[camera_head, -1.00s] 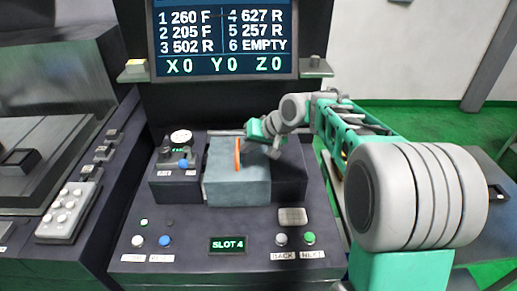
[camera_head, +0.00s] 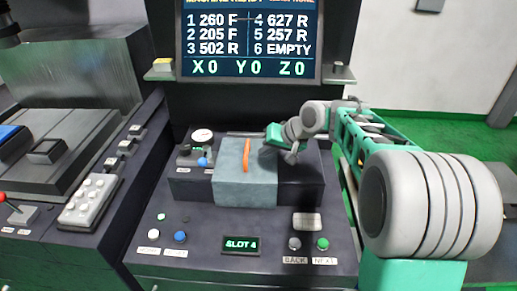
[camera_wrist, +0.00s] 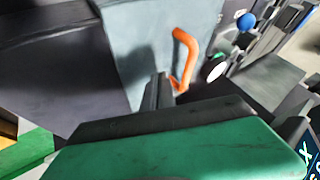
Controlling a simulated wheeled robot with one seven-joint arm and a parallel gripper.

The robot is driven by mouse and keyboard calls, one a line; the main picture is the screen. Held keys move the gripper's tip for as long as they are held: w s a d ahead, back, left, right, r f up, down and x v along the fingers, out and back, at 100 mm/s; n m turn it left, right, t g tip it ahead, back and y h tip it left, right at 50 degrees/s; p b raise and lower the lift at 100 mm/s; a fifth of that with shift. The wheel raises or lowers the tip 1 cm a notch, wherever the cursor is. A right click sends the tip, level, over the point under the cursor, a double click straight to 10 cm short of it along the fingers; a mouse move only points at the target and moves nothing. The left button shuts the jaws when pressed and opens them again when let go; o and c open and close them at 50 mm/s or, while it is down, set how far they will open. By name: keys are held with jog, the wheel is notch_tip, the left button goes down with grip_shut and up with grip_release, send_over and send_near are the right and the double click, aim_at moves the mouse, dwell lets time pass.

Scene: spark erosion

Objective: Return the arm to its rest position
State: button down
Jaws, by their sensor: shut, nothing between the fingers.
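My arm (camera_head: 375,140), green and grey, reaches in from the right of the head view. My gripper (camera_head: 272,135) is at its far end, just right of and behind the orange handle (camera_head: 246,155) on the grey-blue block (camera_head: 228,188). In the wrist view the shut fingers (camera_wrist: 160,88) show in front of the block (camera_wrist: 125,30), beside the orange handle (camera_wrist: 183,55). Nothing is between the fingers. I cannot tell whether they touch the handle or block.
The dark console (camera_head: 205,228) carries a lit "SLOT 4" display (camera_head: 241,245), BACK and NEXT buttons (camera_head: 322,244), and a gauge (camera_head: 202,135). A screen (camera_head: 250,45) stands behind. Another machine (camera_head: 60,150) is at left. Green floor (camera_head: 450,135) is open at right.

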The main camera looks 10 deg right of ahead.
jog(key=d+v, duration=0.1)
jog(key=v, duration=0.9)
jog(key=s+f+g+h, duration=0.1)
jog(key=s+f, duration=0.3)
jog(key=s, duration=0.3)
jog(key=s+f+h, duration=0.2)
jog(key=s+f, duration=0.2)
jog(key=s, duration=0.3)
jog(key=s+d+f+g+h, duration=0.1)
jog(key=s+f+h, duration=0.1)
jog(key=s+f, duration=0.2)
jog(key=s, duration=0.3)
jog(key=shift+g, duration=0.3)
jog(key=shift+s+d+f, duration=0.1)
jog(key=shift+s+d, duration=0.05)
